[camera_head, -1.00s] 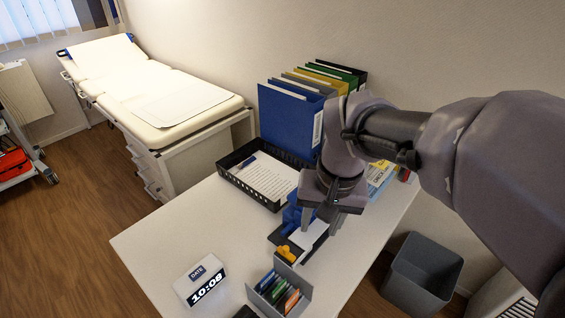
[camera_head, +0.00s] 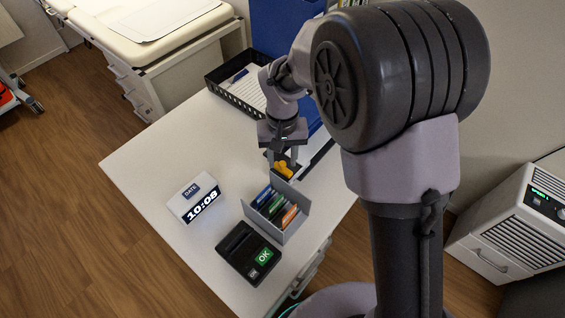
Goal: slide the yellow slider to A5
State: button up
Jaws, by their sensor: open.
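The yellow slider (camera_head: 283,168) sits near the front end of a dark device on the white desk, just behind a grey card holder. My gripper (camera_head: 284,158) points down at the yellow slider. Its fingers are open and appear to lie on either side of the slider; I cannot tell whether they touch it. Most of the device is hidden behind my gripper and arm. No A5 mark can be read from here.
The grey card holder (camera_head: 279,213) with coloured cards stands close in front. A black terminal with a green OK key (camera_head: 248,253) and a white clock (camera_head: 194,197) are nearby. A black paper tray (camera_head: 232,76) and blue binder (camera_head: 283,38) stand behind. The desk's left part (camera_head: 150,160) is clear.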

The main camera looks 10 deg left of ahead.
jog(key=shift+f, duration=0.25)
jog(key=shift+c, duration=0.4)
grip_shut()
jog(key=shift+r, duration=0.1)
dwell(0.8)
